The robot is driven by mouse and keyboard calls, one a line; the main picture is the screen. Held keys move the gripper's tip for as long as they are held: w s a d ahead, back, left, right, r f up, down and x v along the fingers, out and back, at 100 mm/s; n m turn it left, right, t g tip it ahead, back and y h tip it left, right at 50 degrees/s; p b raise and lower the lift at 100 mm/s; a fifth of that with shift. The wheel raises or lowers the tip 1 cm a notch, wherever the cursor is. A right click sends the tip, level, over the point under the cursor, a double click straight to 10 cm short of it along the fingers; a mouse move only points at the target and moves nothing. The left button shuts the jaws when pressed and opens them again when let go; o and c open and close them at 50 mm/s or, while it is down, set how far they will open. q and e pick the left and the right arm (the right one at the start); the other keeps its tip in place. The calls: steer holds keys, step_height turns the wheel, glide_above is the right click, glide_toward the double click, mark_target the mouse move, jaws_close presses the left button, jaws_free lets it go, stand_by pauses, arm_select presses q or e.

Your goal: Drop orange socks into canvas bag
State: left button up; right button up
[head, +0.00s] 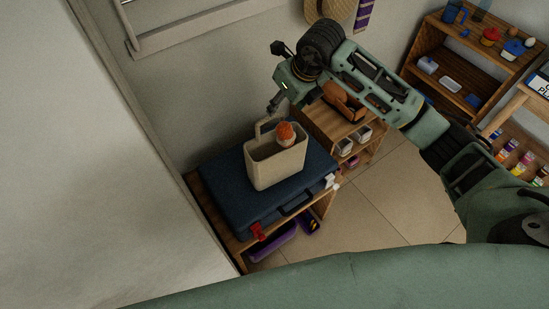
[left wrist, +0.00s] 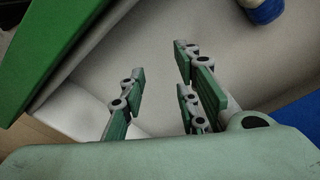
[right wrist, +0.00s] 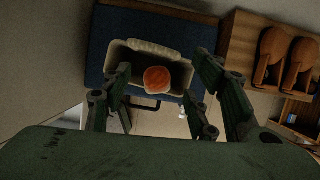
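The canvas bag (head: 277,167) is beige with a loop handle and stands upright on a dark blue suitcase. The orange socks (head: 285,134) are a rounded bundle at the bag's mouth. In the right wrist view the socks (right wrist: 157,79) lie within the outline of the bag's opening (right wrist: 122,60). I cannot tell how deep they sit or whether they touch the bag. My right gripper (head: 275,77) is above and behind the bag, its fingers spread with nothing between them. My left gripper (left wrist: 160,95) is open and empty in its wrist view; it is not in the head view.
The blue suitcase (head: 225,192) lies on a low wooden bench against the wall. A wooden cubby (head: 318,122) with brown shoes (head: 343,101) stands right of the bag. A shelf with small items (head: 440,45) is at the upper right. Tiled floor (head: 385,190) is free at centre right.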

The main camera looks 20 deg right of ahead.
steer(key=shift+o, duration=0.3)
steer(key=v, duration=1.2)
steer(key=shift+r, duration=0.1)
